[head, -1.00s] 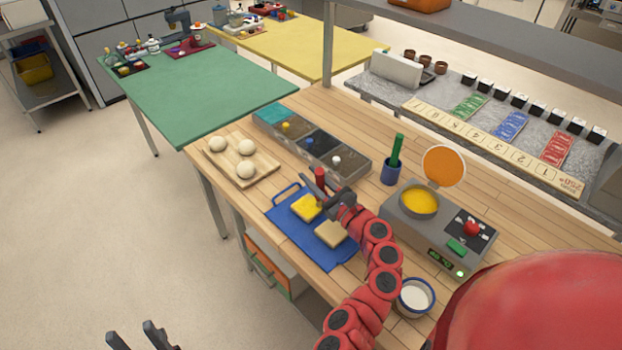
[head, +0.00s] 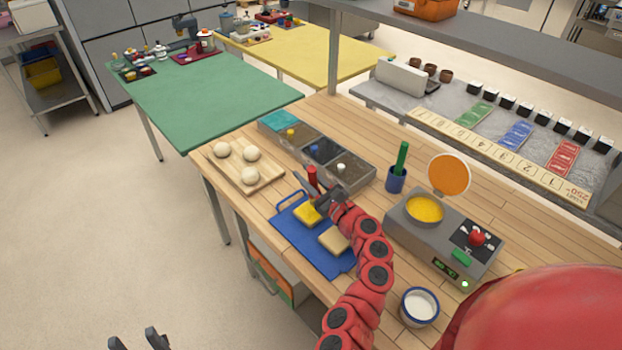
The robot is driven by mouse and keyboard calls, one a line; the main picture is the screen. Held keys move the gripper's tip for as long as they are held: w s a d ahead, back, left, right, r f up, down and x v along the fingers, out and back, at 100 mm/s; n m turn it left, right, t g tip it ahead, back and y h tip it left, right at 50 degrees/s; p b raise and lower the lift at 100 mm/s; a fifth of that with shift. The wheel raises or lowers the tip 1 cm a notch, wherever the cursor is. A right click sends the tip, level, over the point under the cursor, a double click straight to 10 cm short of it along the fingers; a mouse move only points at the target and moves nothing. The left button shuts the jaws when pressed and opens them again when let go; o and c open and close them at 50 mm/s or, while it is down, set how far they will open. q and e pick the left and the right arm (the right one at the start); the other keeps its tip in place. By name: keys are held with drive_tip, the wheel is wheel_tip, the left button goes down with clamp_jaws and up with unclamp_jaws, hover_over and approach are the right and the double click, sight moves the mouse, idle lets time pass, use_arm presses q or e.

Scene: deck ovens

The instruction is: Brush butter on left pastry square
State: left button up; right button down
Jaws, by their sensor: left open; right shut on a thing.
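The left pastry square (head: 305,217) lies on a blue tray (head: 291,231) and has a bright yellow top. The right pastry square (head: 334,240) beside it is paler tan. My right gripper (head: 318,196) is shut on a brush with an upright red handle (head: 312,176), over the far edge of the left pastry. The brush's lower end is hidden by the gripper, so I cannot tell whether it touches the pastry. A pot of yellow butter (head: 425,209) sits on the grey warmer (head: 400,236). My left gripper (head: 138,340) is open and empty at the bottom left, away from the table.
A wooden board (head: 262,183) with dough balls lies left of the tray. A grey compartment bin (head: 350,180) stands behind it. A blue cup with a green-handled tool (head: 397,180) and a white bowl (head: 419,305) stand to the right.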

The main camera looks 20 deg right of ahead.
drive_tip(key=shift+w+a, duration=0.2)
drive_tip(key=shift+w, duration=0.3)
wheel_tip(320, 180, up, 7)
drive_tip(key=p, duration=0.6)
drive_tip(key=d+b, duration=0.3)
drive_tip(key=d, duration=0.7)
